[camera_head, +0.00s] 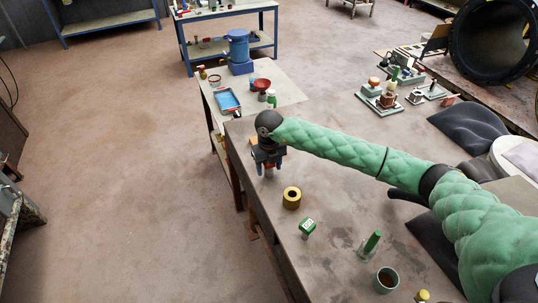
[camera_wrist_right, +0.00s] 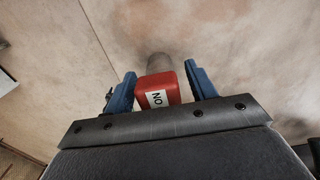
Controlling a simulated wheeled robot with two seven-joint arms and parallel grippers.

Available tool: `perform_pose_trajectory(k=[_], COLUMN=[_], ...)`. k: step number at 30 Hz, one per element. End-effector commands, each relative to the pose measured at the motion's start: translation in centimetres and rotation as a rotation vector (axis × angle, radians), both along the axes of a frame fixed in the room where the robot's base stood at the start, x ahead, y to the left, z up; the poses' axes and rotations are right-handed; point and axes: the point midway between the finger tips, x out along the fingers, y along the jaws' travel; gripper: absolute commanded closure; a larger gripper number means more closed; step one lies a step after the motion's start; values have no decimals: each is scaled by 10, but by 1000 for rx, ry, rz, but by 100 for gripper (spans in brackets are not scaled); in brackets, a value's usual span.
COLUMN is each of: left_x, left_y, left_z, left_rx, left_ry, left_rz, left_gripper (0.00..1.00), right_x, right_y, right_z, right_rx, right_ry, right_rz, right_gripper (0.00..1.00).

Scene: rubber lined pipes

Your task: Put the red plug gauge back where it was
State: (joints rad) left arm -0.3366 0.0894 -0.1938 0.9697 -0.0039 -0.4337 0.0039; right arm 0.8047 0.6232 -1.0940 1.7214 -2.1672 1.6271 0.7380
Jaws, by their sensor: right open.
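The red plug gauge (camera_wrist_right: 158,90) shows in the right wrist view as a red block marked "NO" with a grey cylinder at its far end. The fingers are open. In the head view my right gripper (camera_head: 269,168) is low over the table's left edge. It hides most of the red gauge there. My left gripper is not in view.
On the workbench (camera_head: 335,205), a yellow ring (camera_head: 291,197), a green block gauge (camera_head: 307,226), a green-handled plug (camera_head: 371,243) and a dark-filled cup (camera_head: 386,280) stand to the right and nearer. A second table (camera_head: 285,90) with a blue tray (camera_head: 227,100) adjoins behind.

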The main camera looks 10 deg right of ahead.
Motion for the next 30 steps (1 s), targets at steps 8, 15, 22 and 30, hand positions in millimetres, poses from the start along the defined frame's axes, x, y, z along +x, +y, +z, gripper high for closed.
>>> perform_pose_trajectory(k=[8,15,22,30], left_x=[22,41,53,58], left_y=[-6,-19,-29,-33], left_z=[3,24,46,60], left_rx=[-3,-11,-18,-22], left_ry=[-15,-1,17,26], left_rz=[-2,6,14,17], left_gripper=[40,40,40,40], right_x=[1,1,1,0], right_y=[0,0,0,0], right_z=[31,71,103,120], right_rx=[1,1,0,0], right_ry=[-3,-4,-2,0], right_rz=[0,1,1,0], right_gripper=[44,44,44,44])
